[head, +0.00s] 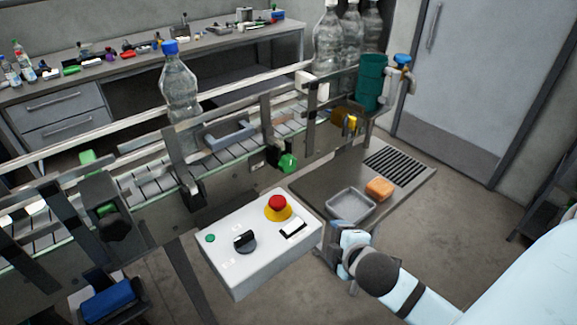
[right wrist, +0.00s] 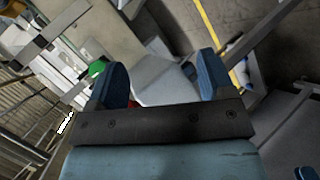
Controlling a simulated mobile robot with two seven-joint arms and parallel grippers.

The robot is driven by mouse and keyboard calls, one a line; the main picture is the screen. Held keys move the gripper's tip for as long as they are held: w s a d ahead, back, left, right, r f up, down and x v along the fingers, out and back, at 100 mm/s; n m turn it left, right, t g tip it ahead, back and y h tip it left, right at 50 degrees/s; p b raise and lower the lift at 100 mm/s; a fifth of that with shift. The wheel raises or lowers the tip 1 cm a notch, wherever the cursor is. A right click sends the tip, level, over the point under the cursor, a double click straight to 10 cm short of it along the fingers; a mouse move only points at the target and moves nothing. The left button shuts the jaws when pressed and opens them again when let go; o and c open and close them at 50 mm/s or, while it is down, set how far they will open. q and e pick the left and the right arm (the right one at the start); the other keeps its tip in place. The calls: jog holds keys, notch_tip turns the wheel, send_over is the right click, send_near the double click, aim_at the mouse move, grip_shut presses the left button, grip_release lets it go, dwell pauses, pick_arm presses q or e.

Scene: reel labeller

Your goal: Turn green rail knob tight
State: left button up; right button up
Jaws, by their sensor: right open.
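A green rail knob (head: 288,163) sits on the near side of the conveyor rail, right of the picture's middle. A second green knob (head: 106,209) is on a dark bracket at the left, and another green piece (head: 88,157) is on the rail behind it. My right gripper (head: 347,246) is beside the right end of the control box, below and right of the nearest knob and apart from it. In the right wrist view its blue-tipped fingers (right wrist: 162,82) are spread with nothing held between them. A green knob (right wrist: 97,68) shows beyond the left finger there. My left gripper is not seen.
A white control box (head: 245,268) with a red button (head: 278,205) and a black dial stands before the conveyor. A grey tray (head: 350,206) and an orange sponge (head: 380,188) lie on the metal shelf. A clear bottle (head: 180,90) stands on the conveyor.

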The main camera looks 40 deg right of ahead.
aim_at(291, 166)
jog(key=w+d+r+n+t+y, duration=0.35)
jog(key=w+r+n+t, duration=0.4)
jog(key=n, duration=1.05)
jog(key=shift+g+y, duration=0.25)
jog(key=shift+y, duration=0.2)
jog(key=w, duration=0.4)
jog(key=w+a+p, duration=0.1)
jog(key=w, duration=0.3)
jog(key=w+a+p, duration=0.1)
jog(key=w, duration=0.3)
jog(key=shift+w+r, duration=0.1)
jog(key=shift+w, duration=0.85)
jog(key=shift+c, duration=0.3)
jog(key=c, duration=0.9)
jog(key=shift+o, duration=0.2)
jog(key=shift+m+p, duration=0.3)
